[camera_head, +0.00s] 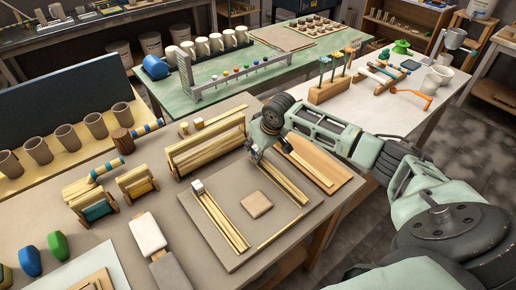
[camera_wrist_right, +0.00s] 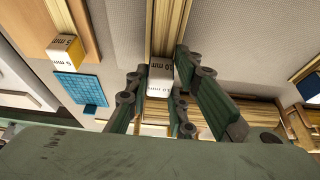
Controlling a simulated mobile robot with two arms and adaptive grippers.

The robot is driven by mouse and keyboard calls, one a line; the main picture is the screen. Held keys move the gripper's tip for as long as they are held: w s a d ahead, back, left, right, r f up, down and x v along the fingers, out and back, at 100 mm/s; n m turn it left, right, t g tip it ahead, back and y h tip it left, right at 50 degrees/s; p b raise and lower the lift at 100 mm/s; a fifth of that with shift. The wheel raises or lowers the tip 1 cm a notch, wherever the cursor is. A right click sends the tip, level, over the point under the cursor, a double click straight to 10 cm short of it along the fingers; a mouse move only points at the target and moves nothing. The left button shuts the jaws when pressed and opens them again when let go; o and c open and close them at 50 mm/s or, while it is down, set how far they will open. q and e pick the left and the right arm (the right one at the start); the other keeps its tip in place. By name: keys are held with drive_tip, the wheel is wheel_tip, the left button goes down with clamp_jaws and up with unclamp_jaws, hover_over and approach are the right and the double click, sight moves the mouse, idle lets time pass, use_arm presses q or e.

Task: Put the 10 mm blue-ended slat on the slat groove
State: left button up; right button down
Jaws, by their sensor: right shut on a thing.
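My right gripper (camera_head: 256,157) is over the far edge of the grey board (camera_head: 236,262). It is shut on a pale wooden slat (camera_head: 285,183), which runs from the fingers toward the board's near right side. In the right wrist view the slat (camera_wrist_right: 172,25) passes between the fingers (camera_wrist_right: 163,90). Its white end block (camera_wrist_right: 160,79) reads 10 mm; I see no blue on it. I cannot tell whether the slat touches the board. I cannot make out the groove. My left gripper is not in view.
More slats (camera_head: 222,222) with a white block (camera_head: 197,187) lie left on the board, beside a tan square (camera_head: 257,204). An orange-brown board (camera_head: 335,174) bears another slat (camera_head: 308,165). A slat rack (camera_head: 207,149) stands close behind left of the gripper.

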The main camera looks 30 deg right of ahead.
drive_tip(key=shift+f, duration=0.2)
drive_tip(key=shift+f, duration=0.4)
drive_tip(key=c, duration=1.5)
unclamp_jaws()
drive_tip(key=shift+c, duration=0.2)
drive_tip(key=shift+d+r, duration=0.1)
drive_tip(key=shift+r, duration=0.5)
drive_tip(key=b+v, duration=0.1)
drive_tip(key=v, duration=1.1)
drive_tip(key=shift+b, duration=0.35)
